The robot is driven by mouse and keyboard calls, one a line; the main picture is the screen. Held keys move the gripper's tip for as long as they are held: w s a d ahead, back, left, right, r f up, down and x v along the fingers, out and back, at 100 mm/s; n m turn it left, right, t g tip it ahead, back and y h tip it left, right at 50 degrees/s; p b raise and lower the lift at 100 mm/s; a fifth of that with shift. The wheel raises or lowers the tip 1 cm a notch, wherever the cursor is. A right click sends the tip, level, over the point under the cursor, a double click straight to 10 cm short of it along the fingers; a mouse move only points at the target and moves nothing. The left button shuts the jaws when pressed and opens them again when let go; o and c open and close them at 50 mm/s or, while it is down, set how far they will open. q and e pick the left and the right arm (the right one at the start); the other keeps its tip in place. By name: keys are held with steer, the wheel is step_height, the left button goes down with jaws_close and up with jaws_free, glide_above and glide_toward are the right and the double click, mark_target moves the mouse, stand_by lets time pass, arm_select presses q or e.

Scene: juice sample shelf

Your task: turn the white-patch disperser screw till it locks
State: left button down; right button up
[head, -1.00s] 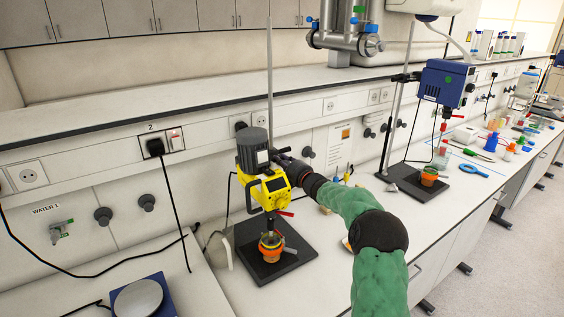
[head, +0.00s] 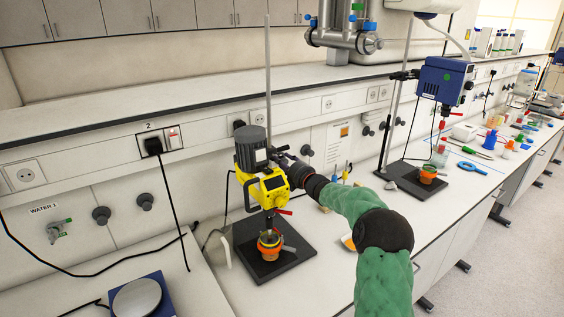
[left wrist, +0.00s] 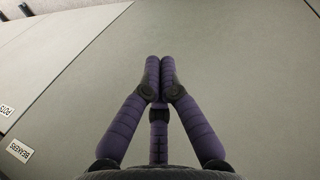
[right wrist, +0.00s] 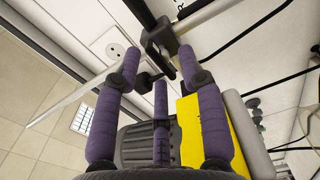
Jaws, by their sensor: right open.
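The yellow disperser (head: 268,188) with its grey motor (head: 251,148) hangs on a stand rod over an orange-rimmed pot (head: 269,241) in the head view. I cannot make out a white patch on it. My right gripper (head: 281,157) is behind its right side, fingers partly hidden. In the right wrist view the right gripper (right wrist: 160,64) is open, with a black clamp (right wrist: 160,38) and dark screw parts just beyond its fingertips. The yellow housing (right wrist: 198,125) is close beside the right finger. My left gripper (left wrist: 160,66) is shut and empty, away from the bench top.
A blue disperser (head: 443,82) with a green patch stands on its own stand further right. A balance (head: 138,299) is at the front left. A black cable runs down the wall beside the yellow disperser. Several bottles and tools fill the far bench.

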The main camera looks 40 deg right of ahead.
steer(key=s+a, duration=0.1)
steer(key=s, duration=0.9)
steer(key=shift+s, duration=0.2)
steer(key=shift+a, duration=0.1)
